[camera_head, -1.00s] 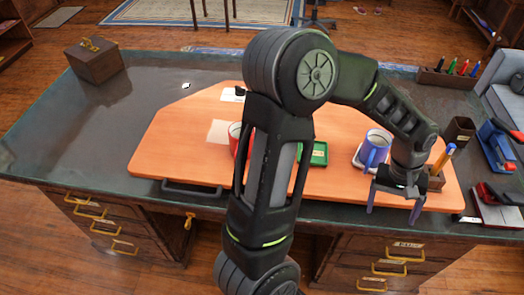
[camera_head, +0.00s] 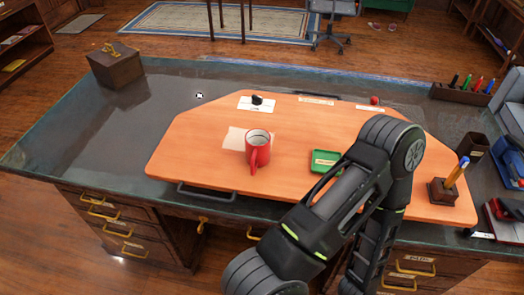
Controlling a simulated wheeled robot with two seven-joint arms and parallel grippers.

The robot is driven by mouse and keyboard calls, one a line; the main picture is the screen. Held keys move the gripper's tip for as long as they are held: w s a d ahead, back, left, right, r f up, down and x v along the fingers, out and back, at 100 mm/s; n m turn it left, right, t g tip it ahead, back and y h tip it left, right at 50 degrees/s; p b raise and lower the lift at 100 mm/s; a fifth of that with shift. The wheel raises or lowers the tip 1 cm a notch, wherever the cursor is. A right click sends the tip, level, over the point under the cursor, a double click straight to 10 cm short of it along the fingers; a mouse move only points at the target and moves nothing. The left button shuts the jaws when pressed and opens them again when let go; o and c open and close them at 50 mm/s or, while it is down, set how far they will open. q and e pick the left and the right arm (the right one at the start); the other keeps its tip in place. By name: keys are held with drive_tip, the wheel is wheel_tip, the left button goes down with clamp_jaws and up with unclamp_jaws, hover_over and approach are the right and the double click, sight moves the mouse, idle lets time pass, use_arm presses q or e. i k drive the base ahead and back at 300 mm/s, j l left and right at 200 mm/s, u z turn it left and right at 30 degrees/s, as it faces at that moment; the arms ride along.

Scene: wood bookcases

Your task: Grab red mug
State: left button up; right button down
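The red mug (camera_head: 257,148) stands upright on the orange board on the desk, partly on a pale paper square (camera_head: 234,138). Its handle faces the near side. One of my arms comes in from the bottom and bends at the right of the board; its forearm runs down out of the picture. Neither gripper shows. Nothing touches the red mug, and it is in clear view. The blue mug is not visible; my arm covers part of the board there.
The orange board (camera_head: 200,150) has a green tray (camera_head: 324,161), a black item (camera_head: 257,99) on a white card and a small red item (camera_head: 375,100). A pen holder (camera_head: 443,191) stands at the right, a wooden box (camera_head: 115,66) at the far left. The board's left part is clear.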

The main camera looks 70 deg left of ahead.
sight(258, 141)
drive_tip(key=j+u, duration=0.1)
drive_tip(key=u, duration=2.25)
drive_tip(key=z, duration=2.2)
drive_tip(key=k+j+z, duration=0.15)
drive_tip(key=k+j, duration=0.75)
drive_tip(key=k, duration=0.15)
